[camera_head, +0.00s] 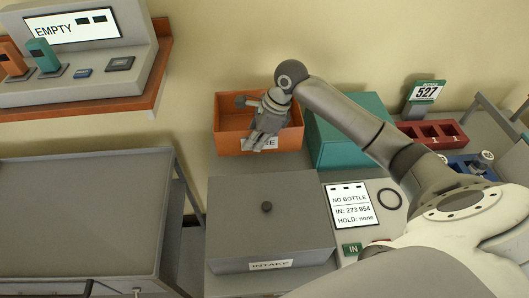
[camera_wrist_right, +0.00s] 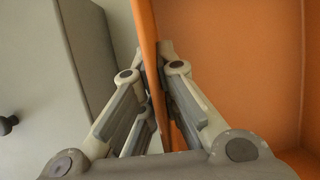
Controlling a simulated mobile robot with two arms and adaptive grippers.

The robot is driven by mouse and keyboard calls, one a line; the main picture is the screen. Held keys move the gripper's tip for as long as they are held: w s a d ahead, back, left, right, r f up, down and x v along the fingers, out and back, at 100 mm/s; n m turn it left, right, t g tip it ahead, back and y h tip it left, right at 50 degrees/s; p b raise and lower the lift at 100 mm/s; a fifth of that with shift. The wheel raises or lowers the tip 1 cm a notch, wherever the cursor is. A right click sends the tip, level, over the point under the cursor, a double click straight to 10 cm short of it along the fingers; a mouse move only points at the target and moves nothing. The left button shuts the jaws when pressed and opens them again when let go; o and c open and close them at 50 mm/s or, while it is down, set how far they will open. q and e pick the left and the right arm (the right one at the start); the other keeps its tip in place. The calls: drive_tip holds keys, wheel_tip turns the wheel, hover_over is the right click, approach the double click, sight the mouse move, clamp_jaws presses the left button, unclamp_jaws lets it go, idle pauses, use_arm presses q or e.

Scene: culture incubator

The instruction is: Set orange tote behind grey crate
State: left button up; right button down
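The orange tote (camera_head: 228,142) is an open box with a white front label, partly hidden by my gripper. It is behind the grey crate (camera_head: 240,215) in the head view, against the back wall. The crate is lidded, with a dark knob and an INTAKE label. My right gripper (camera_head: 262,138) is at the tote's near wall. In the right wrist view its fingers (camera_wrist_right: 160,85) straddle the orange wall (camera_wrist_right: 148,40) and look shut on it. I cannot tell whether the tote's base rests on the surface. My left gripper is not in view.
A teal box (camera_head: 335,150) stands right of the tote, under my right arm. A display panel (camera_head: 350,205) lies right of the crate. A red rack (camera_head: 435,133) and a 527 sign (camera_head: 425,92) are further right. A grey cart (camera_head: 85,215) stands at left.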

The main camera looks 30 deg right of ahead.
sight(256, 153)
wheel_tip(256, 153, down, 6)
drive_tip(key=shift+d+r+p, duration=0.15)
drive_tip(key=shift+r+p, duration=0.1)
drive_tip(key=shift+p, duration=0.2)
drive_tip(key=shift+f, duration=2.15)
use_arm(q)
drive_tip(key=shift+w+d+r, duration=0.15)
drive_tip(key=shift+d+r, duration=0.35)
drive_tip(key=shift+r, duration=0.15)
use_arm(e)
drive_tip(key=c, duration=2.1)
unclamp_jaws()
drive_tip(key=shift+f+p, duration=0.15)
drive_tip(key=shift+p, duration=0.15)
drive_tip(key=o, duration=0.4)
drive_tip(key=shift+o, duration=0.3)
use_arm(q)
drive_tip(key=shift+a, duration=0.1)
